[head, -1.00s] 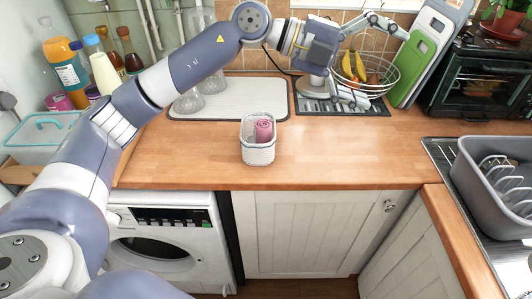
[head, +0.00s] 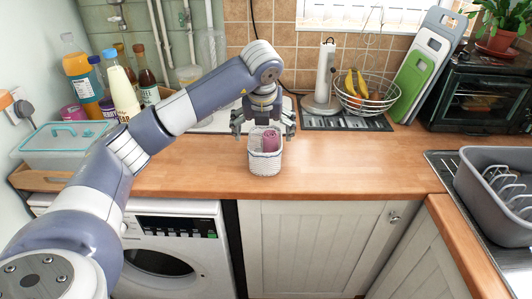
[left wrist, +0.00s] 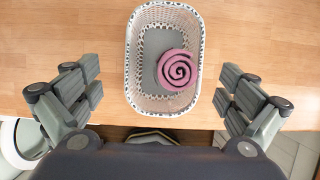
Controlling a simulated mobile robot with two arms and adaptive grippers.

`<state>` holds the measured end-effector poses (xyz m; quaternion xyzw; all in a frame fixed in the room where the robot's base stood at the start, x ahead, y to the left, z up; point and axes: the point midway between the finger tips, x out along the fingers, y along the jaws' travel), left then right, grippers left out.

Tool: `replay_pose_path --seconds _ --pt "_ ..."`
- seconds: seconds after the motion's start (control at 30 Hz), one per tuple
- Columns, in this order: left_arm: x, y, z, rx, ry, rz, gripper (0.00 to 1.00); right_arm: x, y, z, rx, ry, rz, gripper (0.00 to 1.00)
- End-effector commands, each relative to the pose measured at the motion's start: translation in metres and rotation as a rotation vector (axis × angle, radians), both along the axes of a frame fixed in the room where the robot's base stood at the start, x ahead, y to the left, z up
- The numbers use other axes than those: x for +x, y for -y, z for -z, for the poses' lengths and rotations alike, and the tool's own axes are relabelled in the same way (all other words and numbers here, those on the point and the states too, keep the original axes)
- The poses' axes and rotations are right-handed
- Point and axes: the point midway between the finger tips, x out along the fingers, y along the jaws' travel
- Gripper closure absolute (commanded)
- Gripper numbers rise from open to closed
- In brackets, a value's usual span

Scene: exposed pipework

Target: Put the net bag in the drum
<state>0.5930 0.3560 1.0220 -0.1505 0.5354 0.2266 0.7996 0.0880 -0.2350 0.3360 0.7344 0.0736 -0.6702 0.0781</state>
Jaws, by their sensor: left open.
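A white, net-like open basket (head: 265,164) stands upright on the wooden worktop near its front edge. A pink rolled cloth (head: 271,141) sits inside it. In the left wrist view the roll (left wrist: 179,70) lies toward the right side of the basket (left wrist: 140,103). I cannot tell which of these is the net bag. My left gripper (head: 263,124) is open and empty, pointing down just behind and above the basket, its fingers spread to either side. The washing machine (head: 205,255) is below the counter, its dark round drum opening (head: 155,263) partly behind my arm; I cannot tell whether its door is open.
Several bottles (head: 125,90) and a lidded box (head: 70,146) stand at the left. A paper towel holder (head: 325,75), a wire fruit bowl (head: 367,98) and chopping boards (head: 424,65) are at the back. A grey dish rack (head: 495,195) is at the right. The worktop right of the basket is clear.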

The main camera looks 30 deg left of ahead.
Motion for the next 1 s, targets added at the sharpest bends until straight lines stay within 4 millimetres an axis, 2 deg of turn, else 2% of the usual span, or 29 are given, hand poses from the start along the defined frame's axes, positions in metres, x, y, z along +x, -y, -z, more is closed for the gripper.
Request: replay_pose_path --seconds 0.23,0.53,1.0 --pt "0.007 -0.003 0.018 -0.001 -0.002 0.001 0.02 0.001 0.000 -0.006 0.000 0.001 0.000 0.00" --pt "0.022 -0.009 0.056 0.000 -0.001 0.001 0.02 0.001 0.000 -0.018 0.000 0.001 0.000 0.00" --pt "0.024 -0.009 0.060 -0.001 0.002 0.002 0.02 0.000 0.000 -0.016 0.000 0.000 0.000 0.00"
